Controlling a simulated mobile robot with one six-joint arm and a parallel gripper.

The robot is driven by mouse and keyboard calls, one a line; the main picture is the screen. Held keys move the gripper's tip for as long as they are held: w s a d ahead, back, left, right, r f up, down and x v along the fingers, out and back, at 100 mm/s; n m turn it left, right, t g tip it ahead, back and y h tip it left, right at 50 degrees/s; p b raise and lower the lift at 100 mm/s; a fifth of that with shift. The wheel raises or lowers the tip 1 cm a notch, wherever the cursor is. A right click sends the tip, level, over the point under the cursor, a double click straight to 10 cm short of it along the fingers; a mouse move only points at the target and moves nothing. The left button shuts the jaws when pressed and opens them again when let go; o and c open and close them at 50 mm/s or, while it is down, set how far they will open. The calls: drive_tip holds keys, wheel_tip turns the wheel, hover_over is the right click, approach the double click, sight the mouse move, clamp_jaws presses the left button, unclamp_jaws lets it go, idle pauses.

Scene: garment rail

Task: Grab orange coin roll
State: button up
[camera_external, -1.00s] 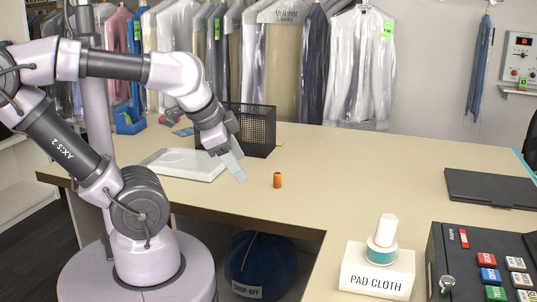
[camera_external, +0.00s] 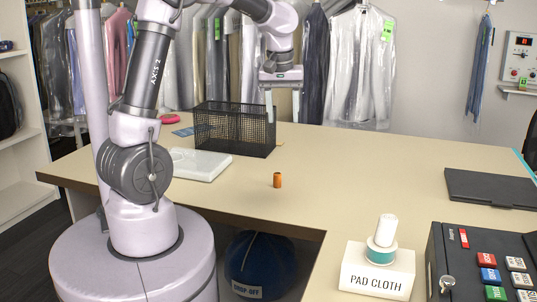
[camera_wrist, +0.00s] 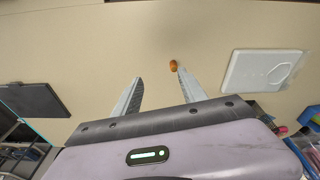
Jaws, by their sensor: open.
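The orange coin roll (camera_external: 277,180) stands upright on the beige counter (camera_external: 330,165), near its front edge. In the wrist view the coin roll (camera_wrist: 173,66) shows just beyond the tip of the right finger. My gripper (camera_external: 283,105) is raised above the back of the counter, behind the coin roll, with its fingers pointing down. In the wrist view my gripper (camera_wrist: 156,72) has its two fingers spread wide with nothing between them.
A black mesh basket (camera_external: 235,130) stands at the back left, close to my gripper. A black folder (camera_external: 490,188) and a "PAD CLOTH" box (camera_external: 378,272) are to the right. The counter around the roll is clear.

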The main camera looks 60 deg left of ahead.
sight(278, 174)
drive_tip(key=w+a+f+n+g+h+p, duration=0.15)
drive_tip(key=w+a+f+n, duration=0.25)
drive_tip(key=a+f+n, duration=0.5)
drive_tip(key=shift+m, duration=0.8)
drive_tip(key=f+b, duration=0.1)
drive_tip(key=f, duration=0.2)
drive_tip(key=a+f+b, duration=0.1)
drive_tip(key=f, duration=0.2)
drive_tip(key=f+b, duration=0.1)
drive_tip(key=f, duration=0.3)
drive_tip(key=shift+a+b, duration=0.35)
drive_tip(key=shift+a, duration=0.05)
wheel_tip(278, 174, down, 6)
drive_tip(key=shift+d+r+b, duration=0.1)
drive_tip(key=shift+r+b, duration=0.05)
drive_tip(key=shift+b, duration=1)
drive_tip(key=shift+r, duration=0.1)
drive_tip(key=shift+c, duration=1.2)
clamp_jaws()
